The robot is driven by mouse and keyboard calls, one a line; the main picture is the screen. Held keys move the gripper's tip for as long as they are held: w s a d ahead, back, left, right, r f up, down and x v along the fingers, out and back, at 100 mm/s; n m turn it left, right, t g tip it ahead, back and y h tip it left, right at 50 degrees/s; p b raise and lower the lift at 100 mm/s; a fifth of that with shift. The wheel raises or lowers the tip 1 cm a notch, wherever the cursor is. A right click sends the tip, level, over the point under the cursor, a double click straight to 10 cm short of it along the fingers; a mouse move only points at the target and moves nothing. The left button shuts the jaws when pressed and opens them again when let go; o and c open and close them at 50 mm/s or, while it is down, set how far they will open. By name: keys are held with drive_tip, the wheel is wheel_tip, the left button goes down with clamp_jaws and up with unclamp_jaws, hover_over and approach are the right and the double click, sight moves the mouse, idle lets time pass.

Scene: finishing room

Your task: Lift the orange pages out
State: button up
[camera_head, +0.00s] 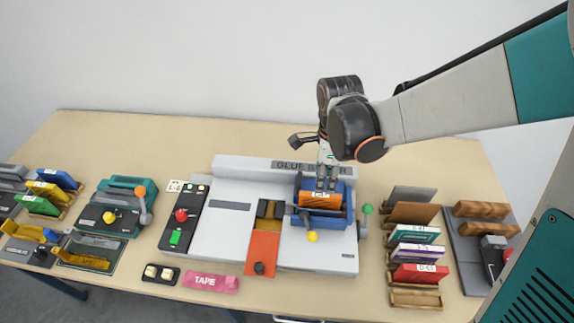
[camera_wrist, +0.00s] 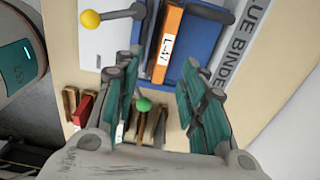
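The orange pages (camera_head: 320,200), a block with a white label, sit in the blue clamp (camera_head: 297,215) at the right of the glue binder (camera_head: 228,250). In the wrist view the orange pages (camera_wrist: 168,45) show a label reading "L-47" beside the blue clamp (camera_wrist: 207,40). My gripper (camera_head: 326,184) points down just above the pages in the head view. In the wrist view its two fingers are spread, with the near end of the pages between and beyond the fingertips (camera_wrist: 163,65). Contact with the pages cannot be told.
A green-knobbed lever (camera_head: 366,210) and a yellow knob (camera_head: 312,237) stand close to the clamp. A rack of books (camera_head: 416,250) is to the right. A pink tape block (camera_head: 210,283) lies in front; a teal press (camera_head: 118,205) stands left. The back table strip is mostly clear.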

sight(322, 195)
drive_tip(key=f, duration=0.3)
drive_tip(key=f+b, duration=0.1)
drive_tip(key=f, duration=0.2)
drive_tip(key=f+b, duration=0.1)
drive_tip(key=f, duration=0.2)
drive_tip(key=shift+w, duration=0.4)
clamp_jaws()
